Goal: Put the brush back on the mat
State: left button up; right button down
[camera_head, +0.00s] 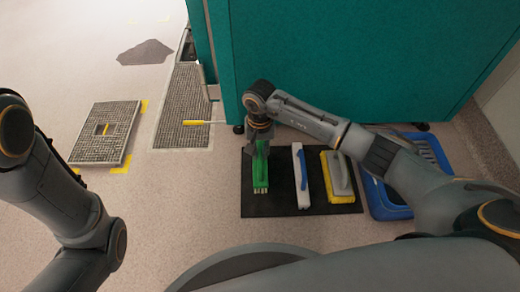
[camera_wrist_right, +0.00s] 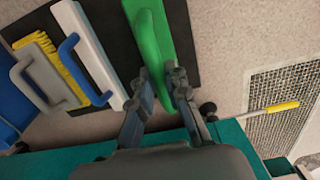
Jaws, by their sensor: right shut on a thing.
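A green brush (camera_head: 261,176) is over the left part of the black mat (camera_head: 281,207), its bristles toward the front edge. My right gripper (camera_head: 260,146) reaches down over its far end. In the right wrist view the two fingers (camera_wrist_right: 162,84) are shut on the green brush's handle (camera_wrist_right: 152,44). I cannot tell whether the brush touches the mat or hangs slightly above it. My left gripper is out of view.
A blue tray (camera_head: 393,211) stands right of the mat. A teal cabinet (camera_head: 350,60) rises behind it. Left are a floor grating (camera_head: 182,115) with a yellow-handled tool (camera_head: 197,123), a loose grate panel (camera_head: 106,133) and a dark debris pile (camera_head: 145,52).

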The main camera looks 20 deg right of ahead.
jog(key=shift+f+b, duration=1.65)
jog(key=shift+f, duration=0.8)
jog(key=c, duration=1.3)
grip_release()
jog(key=shift+o, duration=0.2)
jog(key=r, duration=1.2)
jog(key=shift+w+d, duration=0.1)
jog(key=shift+w, duration=0.15)
